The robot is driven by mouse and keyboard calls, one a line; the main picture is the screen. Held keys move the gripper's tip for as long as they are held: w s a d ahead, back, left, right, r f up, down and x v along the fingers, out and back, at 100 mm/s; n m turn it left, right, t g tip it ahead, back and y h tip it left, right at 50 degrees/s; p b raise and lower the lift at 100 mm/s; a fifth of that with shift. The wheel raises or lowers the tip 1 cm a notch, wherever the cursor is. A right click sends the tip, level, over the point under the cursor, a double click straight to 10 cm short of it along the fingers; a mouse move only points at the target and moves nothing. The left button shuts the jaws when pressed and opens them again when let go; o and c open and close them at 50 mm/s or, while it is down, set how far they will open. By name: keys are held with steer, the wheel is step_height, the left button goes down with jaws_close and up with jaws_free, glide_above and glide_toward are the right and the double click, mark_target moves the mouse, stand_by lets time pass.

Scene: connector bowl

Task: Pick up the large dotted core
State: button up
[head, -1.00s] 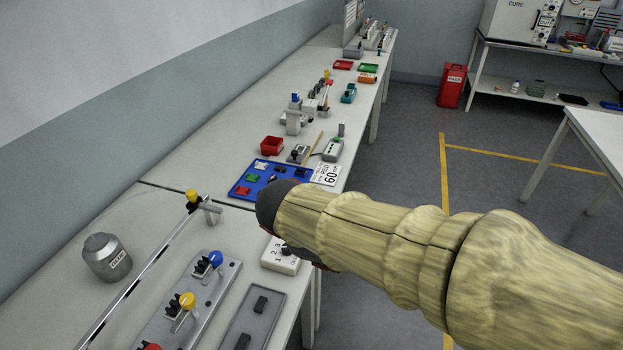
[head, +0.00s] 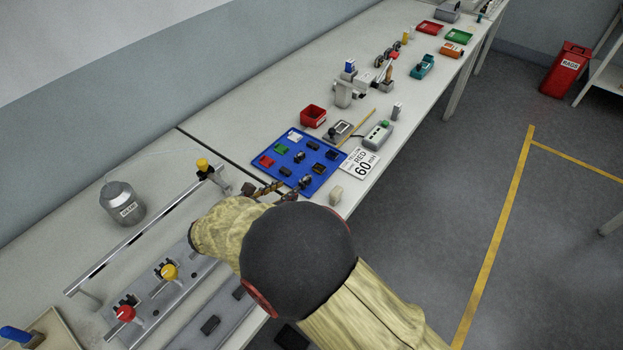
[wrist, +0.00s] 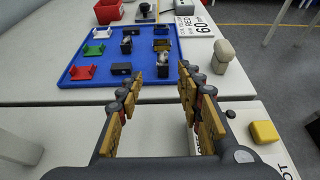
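A blue tray (head: 327,163) lies on the bench beyond my gripper; it also shows in the wrist view (wrist: 144,57). It holds several dark cores and white, green and red housings. In the wrist view, a dark upright core (wrist: 163,66) stands near the tray's near right side, and a low dark core (wrist: 121,68) lies to its left. Another upright core (wrist: 126,46) stands behind. Dots are too small to make out, so I cannot tell which core is the large dotted one.
A pale rounded block (wrist: 223,56) stands right of the tray, near a white card reading 60 (head: 361,163). A red bin (head: 313,116) sits behind the tray. A rail (head: 150,228) and a lever panel (head: 165,290) lie at left.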

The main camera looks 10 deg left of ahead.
steer(key=b+x, duration=0.1)
steer(key=x, duration=0.2)
steer(key=b+x, duration=0.1)
steer(key=x, duration=0.2)
steer(key=shift+s+d+f+b, duration=0.1)
steer(key=shift+s+d+b, duration=0.15)
steer(key=shift+b, duration=0.1)
steer(key=shift+w+d+f, duration=0.1)
steer(key=shift+w, duration=0.35)
steer(key=shift+c, duration=0.7)
steer(key=c, duration=0.8)
jaws_close()
